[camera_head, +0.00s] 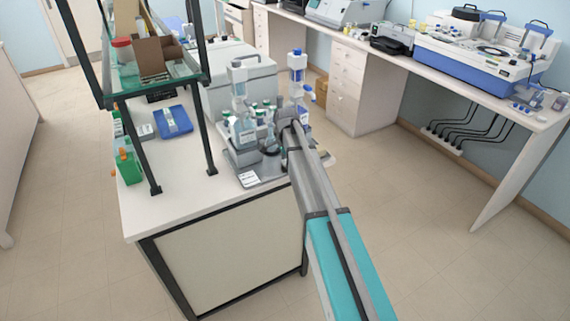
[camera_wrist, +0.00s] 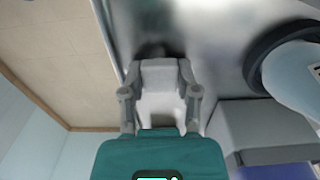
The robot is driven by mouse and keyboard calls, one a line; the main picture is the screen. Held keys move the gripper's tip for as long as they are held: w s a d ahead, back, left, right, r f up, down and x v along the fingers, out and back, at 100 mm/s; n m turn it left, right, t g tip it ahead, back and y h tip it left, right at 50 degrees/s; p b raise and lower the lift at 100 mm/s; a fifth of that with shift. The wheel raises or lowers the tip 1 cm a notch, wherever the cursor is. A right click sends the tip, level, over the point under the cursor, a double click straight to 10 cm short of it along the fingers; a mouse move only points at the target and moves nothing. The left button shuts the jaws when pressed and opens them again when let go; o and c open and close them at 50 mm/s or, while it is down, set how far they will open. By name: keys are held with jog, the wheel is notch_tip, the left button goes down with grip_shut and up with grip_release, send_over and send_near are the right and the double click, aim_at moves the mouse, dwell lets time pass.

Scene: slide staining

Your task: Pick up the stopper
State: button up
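My gripper (camera_head: 286,116) is at the staining apparatus on the near bench, at the end of my outstretched arm. In the wrist view my gripper (camera_wrist: 158,68) points toward a shiny grey surface, with a pale grey block shape between its finger links. A dark, blurred patch lies just beyond the fingertips; I cannot tell whether it is the stopper or a shadow. I cannot pick out the stopper for sure in either view. Whether the fingers are open or shut is unclear.
A grey metal tray (camera_head: 264,181) holds bottles with green caps (camera_head: 246,130) close to my gripper. A tall blue-capped bottle (camera_head: 297,72) stands just behind. A glass shelf (camera_head: 180,72) rises at left, beside a blue case (camera_head: 173,121).

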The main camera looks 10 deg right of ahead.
jog(key=shift+r, duration=0.1)
dwell(0.4)
notch_tip(320, 180, up, 3)
jog(key=p, duration=0.3)
jog(key=shift+f, duration=0.2)
jog(key=s+d+r+p, duration=0.1)
jog(key=s+r+p, duration=0.9)
jog(key=s, duration=0.4)
jog(key=shift+r, duration=0.1)
jog(key=shift+f+b, duration=0.3)
jog(key=shift+f, duration=0.05)
jog(key=shift+d, duration=0.15)
dwell(0.3)
